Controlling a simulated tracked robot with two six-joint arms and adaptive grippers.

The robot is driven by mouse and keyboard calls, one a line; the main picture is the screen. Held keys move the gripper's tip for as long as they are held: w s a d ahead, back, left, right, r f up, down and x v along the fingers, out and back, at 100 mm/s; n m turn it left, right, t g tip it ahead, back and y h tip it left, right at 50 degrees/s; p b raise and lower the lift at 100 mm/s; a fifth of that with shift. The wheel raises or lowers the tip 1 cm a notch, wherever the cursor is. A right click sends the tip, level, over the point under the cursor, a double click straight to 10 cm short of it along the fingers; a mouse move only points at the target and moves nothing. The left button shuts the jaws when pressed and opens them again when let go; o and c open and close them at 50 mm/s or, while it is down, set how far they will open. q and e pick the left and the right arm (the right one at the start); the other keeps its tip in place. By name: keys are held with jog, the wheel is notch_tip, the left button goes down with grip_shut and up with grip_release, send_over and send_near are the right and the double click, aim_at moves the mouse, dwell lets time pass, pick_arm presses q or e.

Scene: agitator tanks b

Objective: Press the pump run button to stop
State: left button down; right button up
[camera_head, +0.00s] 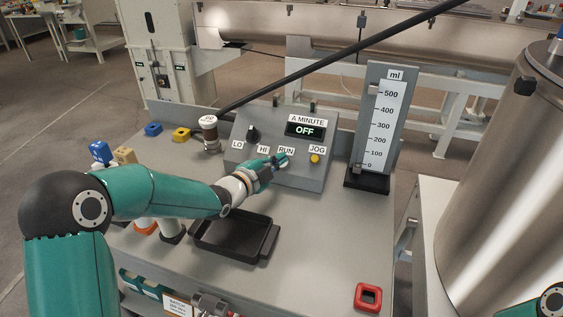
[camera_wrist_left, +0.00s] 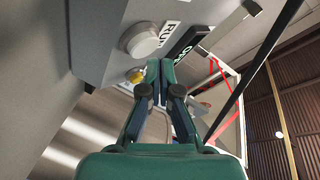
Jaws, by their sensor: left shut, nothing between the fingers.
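The grey control box (camera_head: 242,158) has a display (camera_head: 305,129) reading OFF under an A MINUTE label. The RUN label (camera_head: 286,150) is on its sloped face, and my left gripper (camera_head: 281,160) is just below it, covering most of the button area there. In the left wrist view, a pale round button (camera_wrist_left: 143,41) sits beside the RUN label. My left gripper's fingers (camera_wrist_left: 160,66) are shut and empty, with their tips close to that button in the picture. I cannot tell whether they touch anything. My right gripper is out of view.
A yellow JOG button (camera_head: 315,159) is right of RUN. A black selector knob (camera_head: 253,134) is at the box's left. A ml gauge (camera_head: 380,120) stands at the right, a black tray (camera_head: 212,246) in front, and a red square frame (camera_head: 368,297) at the front right.

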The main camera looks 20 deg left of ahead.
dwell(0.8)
pick_arm(q)
jog(key=shift+w+f+b, duration=0.2)
jog(key=shift+f+b, duration=0.05)
jog(key=shift+b, duration=0.45)
jog(key=shift+w+f+b, duration=0.3)
jog(key=shift+f+b, duration=0.1)
jog(key=shift+b, duration=0.15)
dwell(0.4)
jog(key=shift+s+r, duration=0.1)
jog(key=shift+r, duration=0.05)
dwell(0.3)
jog(key=shift+s+r, duration=0.45)
jog(key=shift+r, duration=0.1)
